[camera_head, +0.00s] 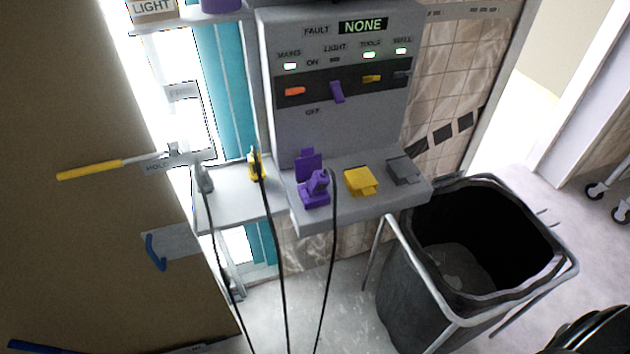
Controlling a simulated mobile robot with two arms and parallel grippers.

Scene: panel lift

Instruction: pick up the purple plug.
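The purple plug (319,183) sits in the purple socket (312,201) on the ledge of the grey control panel, left of the yellow socket cover. The purple socket's lid (306,160) stands up behind the plug. A black cable (333,250) runs from the plug down toward the floor. I cannot tell how deep the plug sits in the socket. Neither of my grippers is in view.
A yellow plug (256,164) and a grey plug (205,178) hang left by a pale shelf (235,205). The panel (335,130) has switches and a NONE display. A yellow-handled lever (90,171) juts left. A black bin (400,290) stands at lower right.

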